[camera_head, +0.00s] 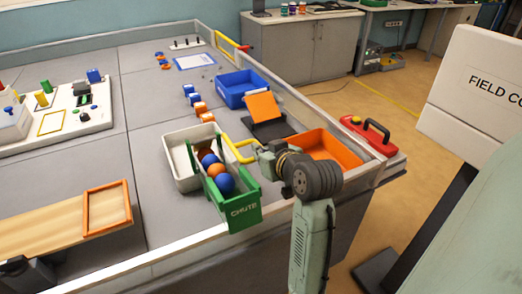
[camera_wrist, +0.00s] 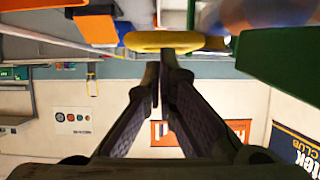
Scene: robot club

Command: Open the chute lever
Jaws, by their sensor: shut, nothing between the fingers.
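The green chute (camera_head: 243,212), marked CHUTE, stands near the table's front edge with blue and orange balls in it. My gripper (camera_head: 259,152) is just right of the lever. In the wrist view the lever (camera_wrist: 165,40) crosses just beyond the fingertips (camera_wrist: 164,62), and the green chute wall (camera_wrist: 285,60) is at the right. The fingers are shut with nothing between them. I cannot tell whether they touch the lever.
A white bin (camera_head: 181,168) stands beside the chute. An orange tray (camera_head: 333,148) lies behind my wrist, with a red box with a black handle (camera_head: 369,135) to its right. An orange ramp on a dark base (camera_head: 265,107) and a blue bin (camera_head: 237,84) are farther back.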

